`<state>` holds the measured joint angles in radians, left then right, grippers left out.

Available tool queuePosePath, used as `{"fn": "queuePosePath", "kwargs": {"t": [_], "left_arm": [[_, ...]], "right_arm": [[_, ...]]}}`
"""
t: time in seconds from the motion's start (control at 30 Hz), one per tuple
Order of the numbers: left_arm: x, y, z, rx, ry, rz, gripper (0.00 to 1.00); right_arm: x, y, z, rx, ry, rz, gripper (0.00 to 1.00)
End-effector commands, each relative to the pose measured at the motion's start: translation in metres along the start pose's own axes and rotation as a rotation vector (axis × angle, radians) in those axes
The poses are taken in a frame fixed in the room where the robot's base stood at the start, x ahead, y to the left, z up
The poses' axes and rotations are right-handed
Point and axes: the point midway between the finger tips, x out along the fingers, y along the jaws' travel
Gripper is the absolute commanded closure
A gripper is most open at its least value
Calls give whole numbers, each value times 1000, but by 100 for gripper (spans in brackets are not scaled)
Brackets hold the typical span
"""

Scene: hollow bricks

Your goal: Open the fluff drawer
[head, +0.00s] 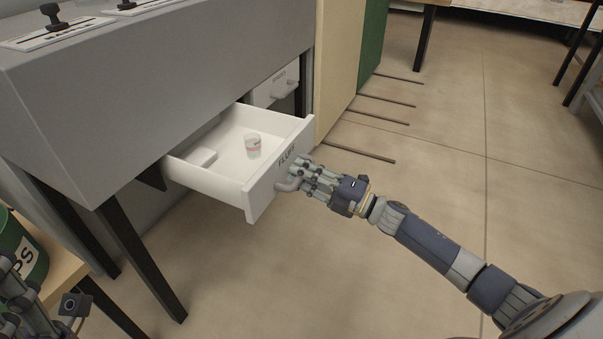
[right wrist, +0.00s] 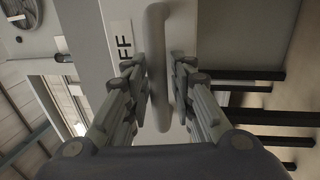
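The fluff drawer (head: 210,189) is white and stands well pulled out from under the grey counter; its front reads FLUFF. A small cup (head: 252,147) and a low white block (head: 200,159) are inside it. My right gripper (head: 297,181) is at the drawer's front, with its fingers on both sides of the handle (head: 284,186). In the right wrist view the handle (right wrist: 158,60) lies between the finger pads, which appear closed against it. My left gripper (head: 20,290) shows only partly at the lower left edge, and its fingertips are not clear.
A second, closed drawer (head: 276,85) sits behind the open one. The grey counter (head: 170,80) stands on dark legs. A green container (head: 22,245) is on a wooden table at the lower left. The tiled floor (head: 480,170) to the right is clear.

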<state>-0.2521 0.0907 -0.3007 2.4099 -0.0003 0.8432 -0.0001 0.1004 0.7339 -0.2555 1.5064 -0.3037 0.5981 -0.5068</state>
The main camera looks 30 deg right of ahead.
Motion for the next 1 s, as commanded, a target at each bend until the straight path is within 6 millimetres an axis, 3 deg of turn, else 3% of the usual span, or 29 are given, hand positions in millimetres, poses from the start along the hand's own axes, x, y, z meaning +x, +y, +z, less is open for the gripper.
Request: {"fn": "queuePosePath", "kwargs": {"t": [0.47, 1.0], "left_arm": [[0, 0, 0, 1, 1, 0, 60], [0, 0, 0, 1, 1, 0, 60]], "right_arm": [[-9, -1, 0, 1, -1, -1, 65], [-98, 0, 0, 1, -1, -2, 65]]}}
